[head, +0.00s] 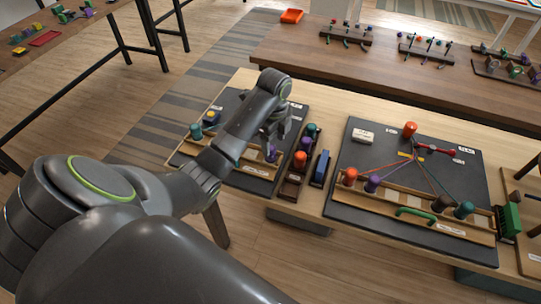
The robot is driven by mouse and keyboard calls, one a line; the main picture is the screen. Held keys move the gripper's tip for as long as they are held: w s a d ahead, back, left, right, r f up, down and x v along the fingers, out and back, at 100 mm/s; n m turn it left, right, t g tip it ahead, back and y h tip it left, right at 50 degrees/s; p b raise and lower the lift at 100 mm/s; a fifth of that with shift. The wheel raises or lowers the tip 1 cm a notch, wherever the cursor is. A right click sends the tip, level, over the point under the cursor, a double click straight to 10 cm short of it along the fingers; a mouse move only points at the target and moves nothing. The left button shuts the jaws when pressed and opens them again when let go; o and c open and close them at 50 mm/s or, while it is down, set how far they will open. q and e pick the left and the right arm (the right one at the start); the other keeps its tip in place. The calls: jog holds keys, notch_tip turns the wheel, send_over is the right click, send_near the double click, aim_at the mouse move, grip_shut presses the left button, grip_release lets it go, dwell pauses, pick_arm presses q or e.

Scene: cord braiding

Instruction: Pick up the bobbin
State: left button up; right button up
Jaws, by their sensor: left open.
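My left arm reaches in from the left, and its gripper (273,146) points down over the right side of the left dark board (232,103). The gripper is open. A purple bobbin (271,154) stands at or just under its fingers; I cannot tell whether they touch it. A teal bobbin (196,132) stands at the left of that board. A rack (290,188) right of the gripper holds orange (300,158), purple (305,144) and teal bobbins. My right gripper is not in view.
The right dark board (350,215) has cords running from a centre point to several bobbins in a wooden rail, a green handle (416,215) and an orange bobbin (410,129) behind. A blue block (321,166) stands beside the rack. A brown table (390,88) with more racks stands behind.

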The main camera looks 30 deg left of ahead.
pick_arm(q)
jog(key=f, duration=0.4)
jog(key=shift+s+a+f, duration=0.15)
jog(key=shift+s+a, duration=0.05)
jog(key=shift+a, duration=0.1)
jog(key=c, duration=1.1)
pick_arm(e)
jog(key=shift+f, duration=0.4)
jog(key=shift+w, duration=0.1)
